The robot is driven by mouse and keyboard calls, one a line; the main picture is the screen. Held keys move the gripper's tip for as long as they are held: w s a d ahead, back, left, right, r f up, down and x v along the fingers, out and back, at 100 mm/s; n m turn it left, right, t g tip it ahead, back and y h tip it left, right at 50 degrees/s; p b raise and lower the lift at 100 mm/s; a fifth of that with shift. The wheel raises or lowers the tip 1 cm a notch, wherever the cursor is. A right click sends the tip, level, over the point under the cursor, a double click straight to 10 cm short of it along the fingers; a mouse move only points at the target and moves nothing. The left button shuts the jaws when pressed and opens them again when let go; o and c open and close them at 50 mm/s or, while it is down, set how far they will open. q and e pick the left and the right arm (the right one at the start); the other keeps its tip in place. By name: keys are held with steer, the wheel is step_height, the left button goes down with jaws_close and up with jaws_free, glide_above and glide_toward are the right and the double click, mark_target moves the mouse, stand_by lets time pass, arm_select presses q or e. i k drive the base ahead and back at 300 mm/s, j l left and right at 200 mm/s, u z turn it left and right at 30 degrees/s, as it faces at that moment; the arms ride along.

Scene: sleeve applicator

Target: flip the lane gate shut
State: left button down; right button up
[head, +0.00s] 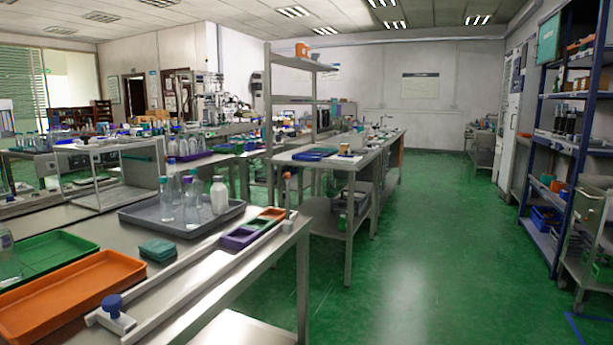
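A long pale metal lane (190,286) with raised rails runs along the front edge of the near steel table. A white block with a blue knob (111,303) sits at its near end. At the far end stands a thin upright post (287,193) with a small reddish top. I cannot tell which part is the lane gate, or whether it is open or shut. Neither of my grippers shows in the head view.
Green floor (400,270) is clear to the right.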

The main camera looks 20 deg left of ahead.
mark_target(286, 175)
steer(key=i+j, duration=0.15)
steer(key=i, duration=0.45)
steer(key=i+j, duration=0.2)
steer(key=i, duration=0.4)
steer(key=u, duration=0.05)
